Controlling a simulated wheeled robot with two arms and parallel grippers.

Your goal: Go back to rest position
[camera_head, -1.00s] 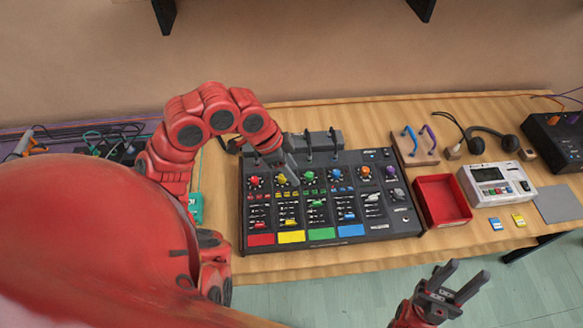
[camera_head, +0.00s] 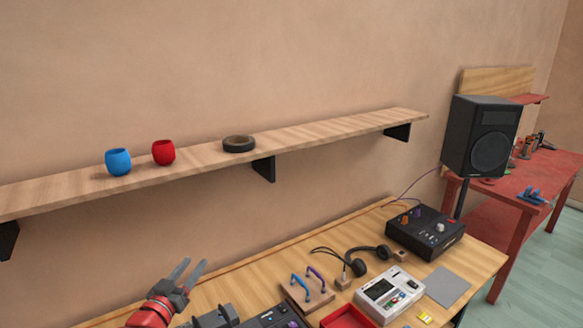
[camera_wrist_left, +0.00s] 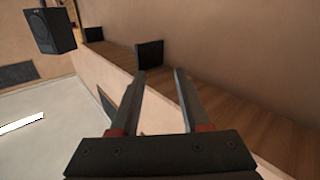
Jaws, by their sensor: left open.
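My left gripper (camera_head: 186,272) is open and empty in the head view, raised at the lower left in front of the wall, below the wooden shelf. Its two fingers point up and to the right. In the left wrist view the open fingers (camera_wrist_left: 157,92) have nothing between them, with the shelf's underside and two black brackets beyond. The black mixer (camera_head: 268,320) shows only its far corner at the bottom edge. My right gripper is out of view now.
The wooden shelf (camera_head: 310,136) holds a blue cup (camera_head: 118,162), a red cup (camera_head: 164,152) and a tape roll (camera_head: 239,144). The table carries headphones (camera_head: 357,267), a white device (camera_head: 390,294) and a black box (camera_head: 426,231). A speaker (camera_head: 480,136) stands at the right.

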